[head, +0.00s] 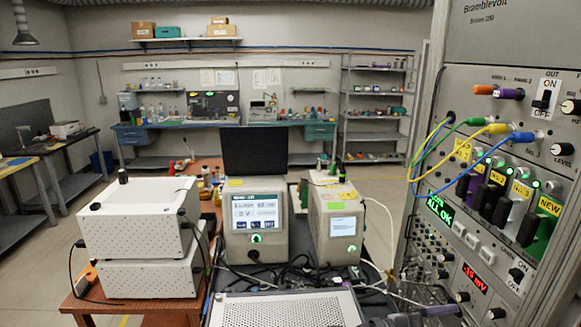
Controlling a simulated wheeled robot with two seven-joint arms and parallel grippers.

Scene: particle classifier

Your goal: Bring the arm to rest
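Neither of my grippers can be made out in the head view. A dark shape (438,311) at the bottom edge, right of centre, is cut off, and I cannot tell what it is. The tall rack panel (480,95) on the right has a green "ALL OK" display (440,208) and a red "-15 mV" display (474,277). Blue, green and yellow cables are plugged into its upper part. A row of modules with lit green lamps sits below, the rightmost labelled "NEW" (548,207).
Two stacked white boxes (138,220) stand on a wooden table (90,300) at left. Two grey instruments with screens (255,222) (333,225) stand in the middle, with cables around them. A perforated metal case (285,309) lies in front. Open floor lies behind, towards the back benches.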

